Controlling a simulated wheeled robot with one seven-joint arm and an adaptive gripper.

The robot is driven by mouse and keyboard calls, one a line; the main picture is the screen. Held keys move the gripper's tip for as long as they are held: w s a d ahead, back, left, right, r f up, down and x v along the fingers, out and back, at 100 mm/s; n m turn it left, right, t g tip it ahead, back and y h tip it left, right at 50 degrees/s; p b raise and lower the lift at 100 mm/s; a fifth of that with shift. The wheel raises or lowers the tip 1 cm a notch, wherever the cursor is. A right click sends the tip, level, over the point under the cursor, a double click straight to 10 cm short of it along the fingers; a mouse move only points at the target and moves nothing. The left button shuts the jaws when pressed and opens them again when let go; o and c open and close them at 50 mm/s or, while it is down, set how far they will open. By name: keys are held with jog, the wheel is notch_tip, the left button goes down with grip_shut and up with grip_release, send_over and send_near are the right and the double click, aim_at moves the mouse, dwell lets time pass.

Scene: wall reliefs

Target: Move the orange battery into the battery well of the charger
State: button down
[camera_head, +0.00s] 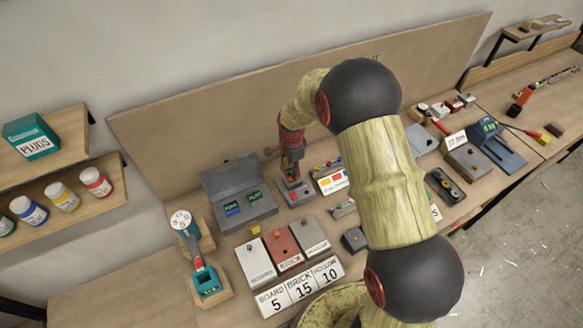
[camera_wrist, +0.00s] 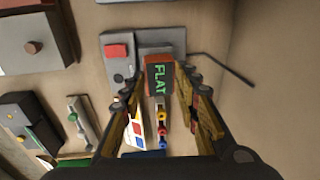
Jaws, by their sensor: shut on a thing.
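My gripper (camera_head: 291,168) points down over the back middle of the bench. In the wrist view its two fingers (camera_wrist: 160,80) are closed on the sides of an orange battery (camera_wrist: 149,72), whose dark face reads FLAT in green. Beyond the battery is a grey unit with a red button (camera_wrist: 117,52), probably the charger. In the head view a grey unit (camera_head: 296,193) stands directly below my gripper. The battery's lower end and the inside of any well are hidden. I cannot tell whether the battery touches the unit.
A dark open case with green displays (camera_head: 238,205) stands left of my gripper. A teal drill (camera_head: 203,275) lies further left. Board, brick and hollow sample blocks (camera_head: 283,248) lie in front, behind a number sign (camera_head: 299,287). A small panel with coloured parts (camera_head: 331,180) is close on the right.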

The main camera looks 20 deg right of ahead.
jog(key=shift+f+b, duration=0.5)
jog(key=shift+f, duration=0.35)
jog(key=c, duration=1.2)
grip_release()
jog(key=shift+c, duration=0.2)
notch_tip(320, 180, up, 12)
jog(key=s, duration=0.1)
jog(key=shift+s+a, duration=0.2)
